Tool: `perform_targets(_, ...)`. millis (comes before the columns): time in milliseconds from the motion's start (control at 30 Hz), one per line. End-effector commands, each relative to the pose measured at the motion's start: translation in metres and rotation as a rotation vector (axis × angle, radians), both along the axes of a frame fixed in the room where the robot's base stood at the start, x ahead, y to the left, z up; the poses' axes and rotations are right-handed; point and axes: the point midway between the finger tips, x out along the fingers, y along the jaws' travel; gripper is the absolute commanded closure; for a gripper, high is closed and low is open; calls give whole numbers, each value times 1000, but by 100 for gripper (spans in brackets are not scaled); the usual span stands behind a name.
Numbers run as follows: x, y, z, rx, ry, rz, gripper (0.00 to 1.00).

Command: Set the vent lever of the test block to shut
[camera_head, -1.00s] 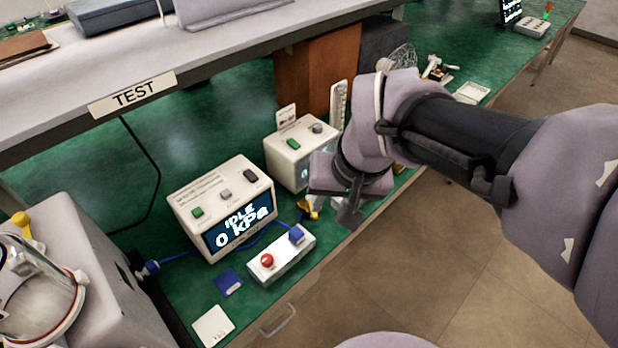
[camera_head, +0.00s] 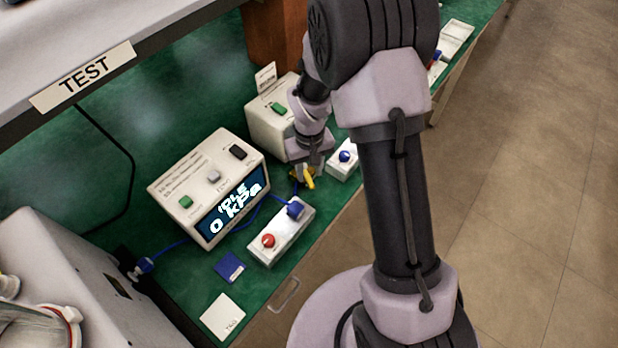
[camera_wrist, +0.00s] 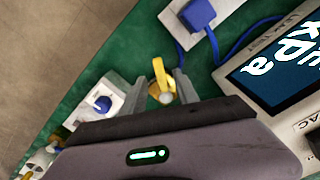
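A yellow vent lever (camera_wrist: 159,72) with a round silver pivot and a brass-coloured body shows in the wrist view. It also shows in the head view (camera_head: 308,182), just beyond the blue-capped end of a white block (camera_head: 281,235) with a red knob. Whether it is joined to that block, I cannot tell. My gripper (camera_wrist: 162,80) is open, with one finger on each side of the lever. Small gaps show between fingers and lever; contact cannot be told. In the head view my gripper (camera_head: 303,168) is low over the lever and partly hides its base.
The display box (camera_head: 212,190) reads IDLE, 0 kPa, and a blue hose (camera_head: 180,246) runs near it. A second box (camera_head: 268,125) stands behind. A white block with a blue knob (camera_head: 344,157) is close beside my gripper. The bench edge is near.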

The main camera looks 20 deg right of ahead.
Motion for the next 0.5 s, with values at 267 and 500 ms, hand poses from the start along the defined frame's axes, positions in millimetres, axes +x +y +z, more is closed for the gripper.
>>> perform_targets(267,0,0,-27,0,-1,-1,64)
perform_targets(500,0,0,-26,0,-1,-1,68)
